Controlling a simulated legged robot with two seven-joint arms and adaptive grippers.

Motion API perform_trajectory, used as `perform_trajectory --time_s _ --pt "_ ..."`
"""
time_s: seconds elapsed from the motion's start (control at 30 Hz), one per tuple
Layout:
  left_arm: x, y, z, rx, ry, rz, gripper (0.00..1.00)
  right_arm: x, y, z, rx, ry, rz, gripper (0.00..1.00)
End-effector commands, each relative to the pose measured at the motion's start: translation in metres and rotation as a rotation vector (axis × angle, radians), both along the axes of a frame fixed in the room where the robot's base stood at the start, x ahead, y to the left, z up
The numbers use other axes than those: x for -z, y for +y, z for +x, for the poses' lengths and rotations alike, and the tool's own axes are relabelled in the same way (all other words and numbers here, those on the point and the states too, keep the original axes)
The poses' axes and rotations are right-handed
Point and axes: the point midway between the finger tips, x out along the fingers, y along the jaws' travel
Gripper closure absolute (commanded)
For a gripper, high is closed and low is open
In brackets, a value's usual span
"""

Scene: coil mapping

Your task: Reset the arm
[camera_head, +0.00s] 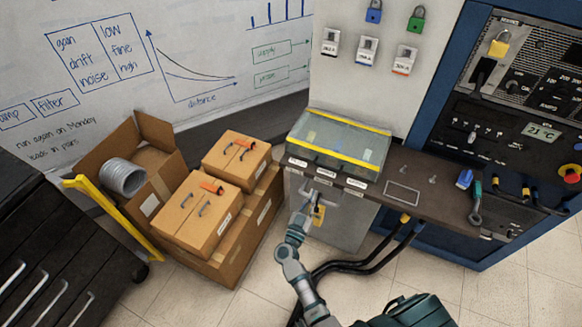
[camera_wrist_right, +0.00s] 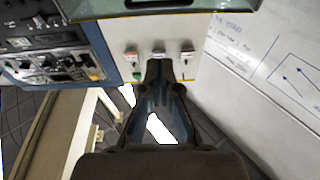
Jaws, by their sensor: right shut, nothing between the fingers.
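My right arm reaches up from the bottom middle of the head view. Its gripper (camera_head: 311,203) is in front of the grey cabinet (camera_head: 343,226), near a yellow padlock (camera_head: 319,216) and the latch. The gripper is small here, and I cannot tell whether it touches them. In the right wrist view the dark fingers (camera_wrist_right: 164,72) are shut with nothing held. My left gripper is not in view.
A glass-lidded case (camera_head: 338,142) tops the cabinet beside a dark shelf (camera_head: 425,185). Cardboard boxes (camera_head: 195,215) and a yellow rail (camera_head: 115,215) stand left. Black cables (camera_head: 365,264) cross the floor.

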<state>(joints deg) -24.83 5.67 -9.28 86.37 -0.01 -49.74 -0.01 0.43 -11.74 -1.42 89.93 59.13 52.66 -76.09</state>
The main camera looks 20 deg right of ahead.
Motion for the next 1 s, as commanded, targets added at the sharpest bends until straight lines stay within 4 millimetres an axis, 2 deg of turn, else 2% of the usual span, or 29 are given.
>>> perform_trajectory --time_s 0.23,0.37,0.47,0.5,0.57,0.63,0.7,0.77,0.8,0.87,0.9,1.0 --pt "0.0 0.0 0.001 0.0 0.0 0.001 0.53 0.001 0.002 0.0 -0.012 0.001 -0.002 1.0" --pt "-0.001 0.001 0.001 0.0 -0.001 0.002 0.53 0.016 0.021 0.009 -0.169 0.025 -0.03 1.0" --pt "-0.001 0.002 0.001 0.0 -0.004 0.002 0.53 0.055 0.06 0.015 -0.441 0.115 -0.036 1.0" --pt "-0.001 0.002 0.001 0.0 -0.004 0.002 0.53 0.081 0.079 0.013 -0.567 0.182 -0.022 1.0" --pt "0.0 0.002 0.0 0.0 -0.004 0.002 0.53 0.122 0.105 0.001 -0.73 0.304 0.019 1.0" --pt "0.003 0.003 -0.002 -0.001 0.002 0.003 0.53 0.172 0.128 -0.022 -0.871 0.46 0.083 1.0" --pt "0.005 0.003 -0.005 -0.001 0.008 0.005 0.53 0.22 0.141 -0.055 -0.967 0.631 0.157 1.0" --pt "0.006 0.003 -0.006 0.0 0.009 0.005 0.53 0.258 0.147 -0.087 -1.016 0.783 0.222 1.0" --pt "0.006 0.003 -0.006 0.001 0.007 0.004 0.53 0.282 0.148 -0.111 -1.034 0.885 0.267 1.0" --pt "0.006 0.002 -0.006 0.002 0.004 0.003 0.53 0.314 0.145 -0.15 -1.036 1.038 0.332 1.0" --pt "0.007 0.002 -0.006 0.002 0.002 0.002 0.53 0.332 0.14 -0.176 -1.025 1.137 0.371 1.0" --pt "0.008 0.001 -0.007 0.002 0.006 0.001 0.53 0.365 0.123 -0.234 -0.964 1.349 0.453 1.0"
